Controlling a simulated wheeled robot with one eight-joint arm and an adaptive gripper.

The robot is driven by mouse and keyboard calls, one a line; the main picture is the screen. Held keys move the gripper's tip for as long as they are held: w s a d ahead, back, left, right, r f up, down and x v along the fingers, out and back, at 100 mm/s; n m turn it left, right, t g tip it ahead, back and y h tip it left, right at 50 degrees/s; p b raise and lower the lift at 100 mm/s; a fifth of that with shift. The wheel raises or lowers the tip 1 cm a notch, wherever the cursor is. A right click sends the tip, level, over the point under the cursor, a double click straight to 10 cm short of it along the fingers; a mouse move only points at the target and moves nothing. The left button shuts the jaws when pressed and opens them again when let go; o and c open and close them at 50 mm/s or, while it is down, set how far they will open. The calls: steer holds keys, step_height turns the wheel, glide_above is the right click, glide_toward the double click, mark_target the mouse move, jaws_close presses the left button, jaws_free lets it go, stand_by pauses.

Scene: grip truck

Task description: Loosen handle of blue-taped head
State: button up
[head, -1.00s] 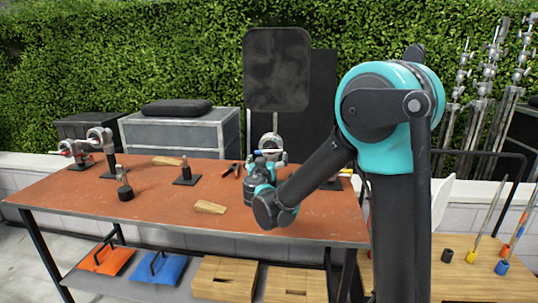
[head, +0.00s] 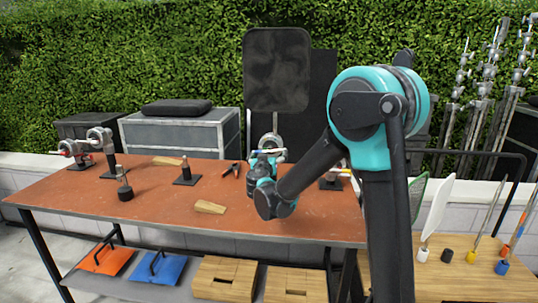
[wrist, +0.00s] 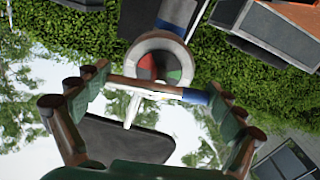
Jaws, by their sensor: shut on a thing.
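The grip head (head: 272,142) stands at the back of the orange-topped table and bears a black panel (head: 277,68). In the wrist view the head (wrist: 153,62) is a pale round body with red and green between its plates. Its bar-shaped handle (wrist: 150,86) crosses in front, with blue at the right end (wrist: 195,96). My gripper (wrist: 158,84) has one finger at each end of the handle and is shut on it. In the head view my gripper (head: 266,160) is at the head and hides much of it.
More grip heads (head: 97,138) stand at the table's left. Small stands (head: 186,172), a wooden wedge (head: 209,207) and pliers (head: 231,169) lie between. A cart with coloured-base rods (head: 470,257) is at right.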

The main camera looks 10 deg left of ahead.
steer(key=shift+n, duration=0.3)
steer(key=n, duration=0.3)
steer(key=shift+d, duration=0.1)
steer(key=n, duration=0.4)
steer(key=shift+d+r, duration=0.1)
steer(key=n, duration=0.7)
steer(key=shift+r, duration=0.2)
steer(key=shift+c, duration=0.2)
steer(key=n, duration=0.4)
steer(key=shift+r, duration=0.1)
steer(key=n, duration=0.4)
steer(key=shift+r, duration=0.1)
steer(key=n, duration=0.4)
steer(key=shift+r, duration=0.1)
steer(key=shift+n, duration=1.7)
